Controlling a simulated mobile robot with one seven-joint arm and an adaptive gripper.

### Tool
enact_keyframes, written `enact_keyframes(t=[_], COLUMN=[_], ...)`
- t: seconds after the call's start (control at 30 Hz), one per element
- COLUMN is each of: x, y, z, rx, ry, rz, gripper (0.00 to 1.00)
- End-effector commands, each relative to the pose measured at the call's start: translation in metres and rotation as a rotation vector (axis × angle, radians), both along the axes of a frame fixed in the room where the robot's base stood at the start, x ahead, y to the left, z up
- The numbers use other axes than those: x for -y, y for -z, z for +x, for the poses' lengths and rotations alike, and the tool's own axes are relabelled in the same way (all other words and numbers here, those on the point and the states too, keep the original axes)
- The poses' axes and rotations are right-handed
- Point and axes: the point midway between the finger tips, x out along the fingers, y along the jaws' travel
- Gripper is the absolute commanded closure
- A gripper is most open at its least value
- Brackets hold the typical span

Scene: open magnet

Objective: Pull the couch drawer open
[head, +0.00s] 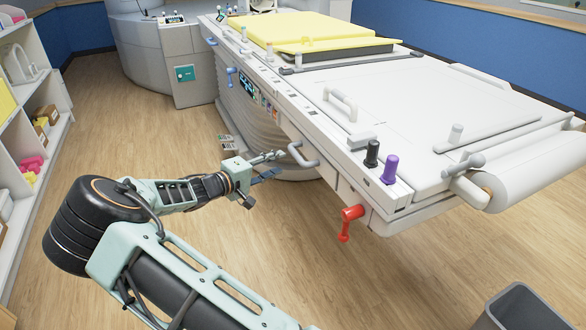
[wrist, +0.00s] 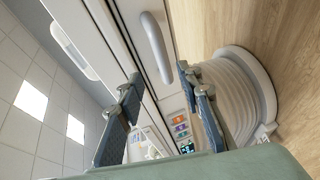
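The couch (head: 400,110) is a long white table running across the head view. A grey drawer handle (head: 302,156) sticks out from its near side, and the drawer front around it looks flush with the side. My gripper (head: 272,165) is open and empty just left of the handle, pointing toward it. In the wrist view the handle (wrist: 155,45) is a pale rounded bar, ahead of and roughly between the two open fingers (wrist: 160,76). The fingers look apart from the handle; the exact gap is hard to judge.
A red lever (head: 350,213) hangs from the couch side, right of the handle; a blue lever (head: 231,75) is farther left. Black (head: 372,153) and purple (head: 390,169) knobs stand above. A grey bin (head: 520,308) is at bottom right. Shelves (head: 30,110) line the left. Floor between is clear.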

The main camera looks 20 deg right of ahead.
Motion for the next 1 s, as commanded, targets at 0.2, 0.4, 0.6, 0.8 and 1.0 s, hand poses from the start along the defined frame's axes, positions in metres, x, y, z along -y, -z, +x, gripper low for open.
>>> enact_keyframes(t=[0.2, 0.4, 0.6, 0.8, 1.0], x=[0.008, 0.041, 0.073, 0.090, 0.093], y=[0.008, 0.016, 0.022, 0.025, 0.025], z=[0.009, 0.023, 0.038, 0.046, 0.048], rx=[0.009, 0.008, 0.007, 0.008, 0.007], ry=[-0.010, -0.007, -0.008, -0.010, -0.010], rz=[-0.024, -0.023, -0.022, -0.022, -0.022], gripper=[0.67, 0.67, 0.67, 0.67, 0.67])
